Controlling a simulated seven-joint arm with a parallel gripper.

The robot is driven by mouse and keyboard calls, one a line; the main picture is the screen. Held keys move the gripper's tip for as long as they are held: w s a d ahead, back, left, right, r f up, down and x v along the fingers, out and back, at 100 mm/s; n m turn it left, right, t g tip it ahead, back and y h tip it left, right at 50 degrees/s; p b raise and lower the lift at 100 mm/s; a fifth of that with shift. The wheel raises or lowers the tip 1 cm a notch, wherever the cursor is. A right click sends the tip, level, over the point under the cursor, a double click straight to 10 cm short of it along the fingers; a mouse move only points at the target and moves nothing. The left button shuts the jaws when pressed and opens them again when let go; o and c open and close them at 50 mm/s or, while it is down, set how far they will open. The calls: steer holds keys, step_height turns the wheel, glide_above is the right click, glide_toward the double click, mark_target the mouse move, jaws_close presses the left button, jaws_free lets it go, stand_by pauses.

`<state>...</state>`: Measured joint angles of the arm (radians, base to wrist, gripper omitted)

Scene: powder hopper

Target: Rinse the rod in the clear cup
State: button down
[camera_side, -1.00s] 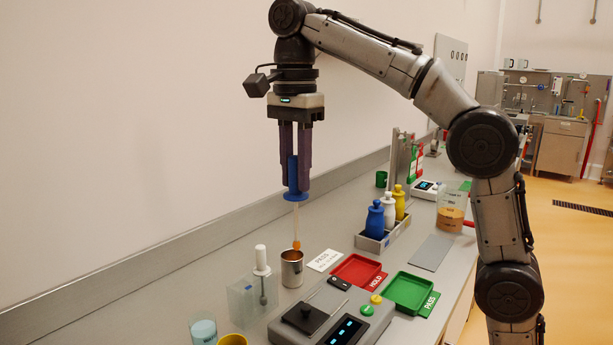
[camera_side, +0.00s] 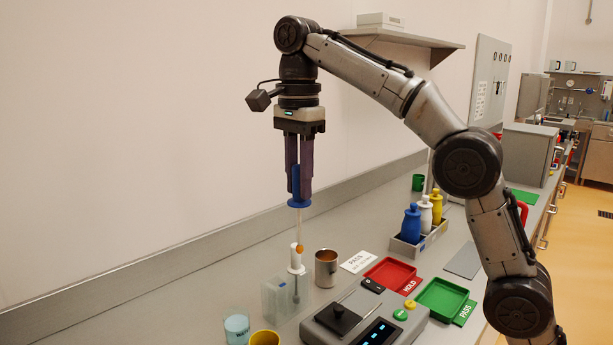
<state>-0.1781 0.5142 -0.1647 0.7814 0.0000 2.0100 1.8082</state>
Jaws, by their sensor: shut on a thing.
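My gripper (camera_side: 300,190) is shut on the blue handle (camera_side: 299,203) of a rod. The rod's pale shaft (camera_side: 299,225) hangs upright below, with an orange tip (camera_side: 299,249). In the picture the tip overlaps the white-handled tool (camera_side: 296,262) that stands in a clear box (camera_side: 275,300); whether they touch I cannot tell. A clear cup (camera_side: 237,328) with light blue contents stands at the lower left, apart from the rod. Its lower part is near the frame's bottom edge.
A metal cup (camera_side: 326,268) stands just right of the rod tip. A yellow cup (camera_side: 265,339) is beside the clear cup. A scale (camera_side: 365,322), a red tray (camera_side: 390,273) and a green tray (camera_side: 445,298) are to the right. Bottles (camera_side: 412,224) stand behind.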

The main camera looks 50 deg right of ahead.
steer(key=shift+w+a+f, duration=3.1)
steer(key=shift+w+f, duration=1.65)
steer(key=shift+w, duration=0.25)
step_height(320, 180, down, 12)
steer(key=w+a, duration=0.1)
steer(key=shift+a+n, duration=0.3)
step_height(320, 180, up, 8)
